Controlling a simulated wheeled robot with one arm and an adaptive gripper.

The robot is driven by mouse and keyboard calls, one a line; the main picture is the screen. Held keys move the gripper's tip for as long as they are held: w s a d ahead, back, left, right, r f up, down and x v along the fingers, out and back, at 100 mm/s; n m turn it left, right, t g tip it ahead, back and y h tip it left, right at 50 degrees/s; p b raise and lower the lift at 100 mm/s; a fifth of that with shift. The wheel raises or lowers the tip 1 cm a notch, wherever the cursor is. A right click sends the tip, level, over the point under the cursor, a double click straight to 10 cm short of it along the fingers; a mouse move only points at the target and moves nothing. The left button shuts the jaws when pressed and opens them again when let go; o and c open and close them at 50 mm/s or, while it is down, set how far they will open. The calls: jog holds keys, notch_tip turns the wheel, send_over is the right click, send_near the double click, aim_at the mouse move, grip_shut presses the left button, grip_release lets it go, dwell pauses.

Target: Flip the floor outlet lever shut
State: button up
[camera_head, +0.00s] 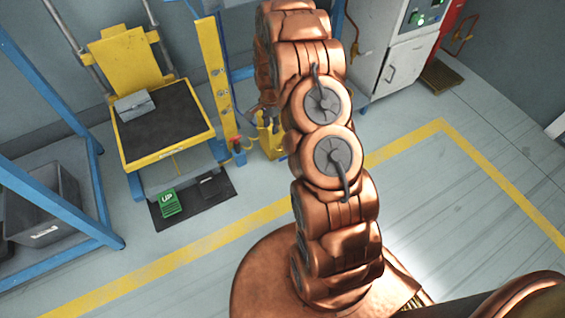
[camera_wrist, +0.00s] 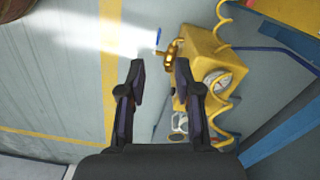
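The floor outlet is a yellow box (camera_wrist: 203,47) with a brass fitting (camera_wrist: 171,54) on its side and a round gauge (camera_wrist: 219,81). A small blue lever (camera_wrist: 157,38) stands out at the brass fitting; its exact angle to the fitting is hard to tell. My gripper (camera_wrist: 160,69) is open and empty. In the wrist view the lever and fitting appear just beyond the gap between the fingertips, with no clear contact. In the head view the yellow box (camera_head: 270,143) is partly hidden by my arm, and the lever cannot be made out.
A yellow coiled hose (camera_wrist: 226,17) loops around the box. A yellow post (camera_head: 216,80) and a yellow-framed bench (camera_head: 165,125) stand left of it. A pedal marked UP (camera_head: 169,203) lies on a dark mat. The floor in front is clear.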

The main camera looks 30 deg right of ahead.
aim_at(283, 158)
jog(key=d+f+m+b, duration=0.1)
jog(key=f, duration=0.4)
jog(key=d+f+m+b, duration=0.1)
jog(key=d+f+b, duration=0.1)
jog(key=f, duration=0.4)
jog(key=d+f+m+b, duration=0.1)
jog(key=d+f, duration=0.1)
jog(key=f, duration=0.4)
jog(key=shift+f+b, duration=0.15)
jog(key=shift+b, duration=0.15)
jog(key=shift+f+b, duration=1.15)
jog(key=shift+f, duration=2.65)
jog(key=shift+c, duration=0.2)
grip_shut()
